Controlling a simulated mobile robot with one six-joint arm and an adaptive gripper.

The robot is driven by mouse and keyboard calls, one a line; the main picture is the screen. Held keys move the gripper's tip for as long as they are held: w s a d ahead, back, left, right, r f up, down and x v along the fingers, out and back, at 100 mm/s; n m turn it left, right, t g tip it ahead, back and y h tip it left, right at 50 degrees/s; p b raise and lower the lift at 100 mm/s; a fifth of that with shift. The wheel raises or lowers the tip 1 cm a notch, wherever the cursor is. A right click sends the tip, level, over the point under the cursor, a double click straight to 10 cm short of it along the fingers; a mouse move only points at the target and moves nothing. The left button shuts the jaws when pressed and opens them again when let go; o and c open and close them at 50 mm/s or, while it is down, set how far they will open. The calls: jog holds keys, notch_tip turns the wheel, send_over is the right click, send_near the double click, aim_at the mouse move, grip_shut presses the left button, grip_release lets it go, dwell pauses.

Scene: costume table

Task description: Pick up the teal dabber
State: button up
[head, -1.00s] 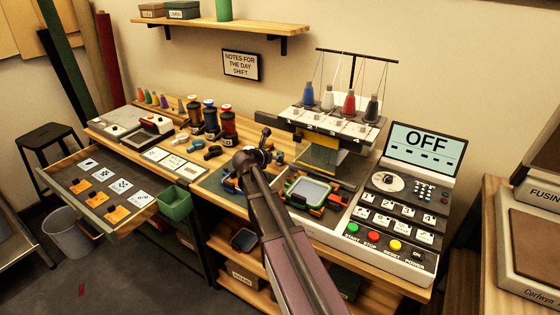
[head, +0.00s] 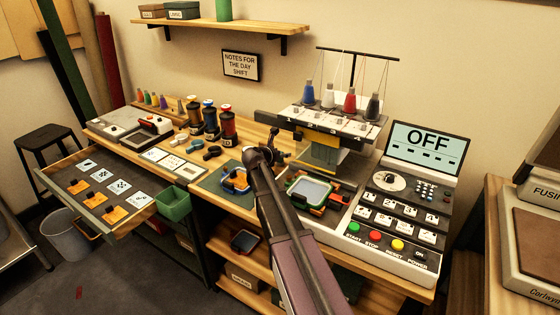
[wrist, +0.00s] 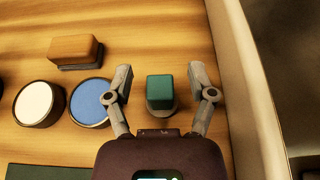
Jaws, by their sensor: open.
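The teal dabber (wrist: 160,87) shows in the wrist view as a teal block on a round grey part, on the wooden table. My gripper (wrist: 161,72) is open, with one finger on each side of the dabber and a visible gap on both sides. It holds nothing. In the head view my gripper (head: 276,143) is over the back of the table, left of the embroidery machine. I cannot make out the teal dabber in that view.
In the wrist view, a blue round pad (wrist: 88,102) is close to the left finger. A white round pad (wrist: 38,103) and an orange-brown block (wrist: 75,50) are farther left. A pale wall (wrist: 250,90) is close on the right. The embroidery machine (head: 330,118) stands beside my arm.

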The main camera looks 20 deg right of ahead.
dwell(0.3)
grip_shut()
jog(key=shift+r, duration=0.15)
dwell(0.3)
notch_tip(320, 180, up, 3)
jog(key=p, duration=0.3)
notch_tip(320, 180, up, 4)
jog(key=p, duration=0.4)
jog(key=shift+r, duration=0.1)
jog(key=w+a, duration=1)
jog(key=w, duration=0.4)
jog(key=shift+w+a+f, duration=0.25)
jog(key=shift+w+a, duration=0.05)
jog(key=shift+s+r, duration=0.1)
jog(key=shift+s+d+r+p, duration=0.45)
jog(key=shift+s+p, duration=0.05)
jog(key=shift+s, duration=0.1)
jog(key=shift+s+d+r+p, duration=0.4)
jog(key=shift+s+r+p, duration=0.05)
jog(key=shift+s, duration=0.15)
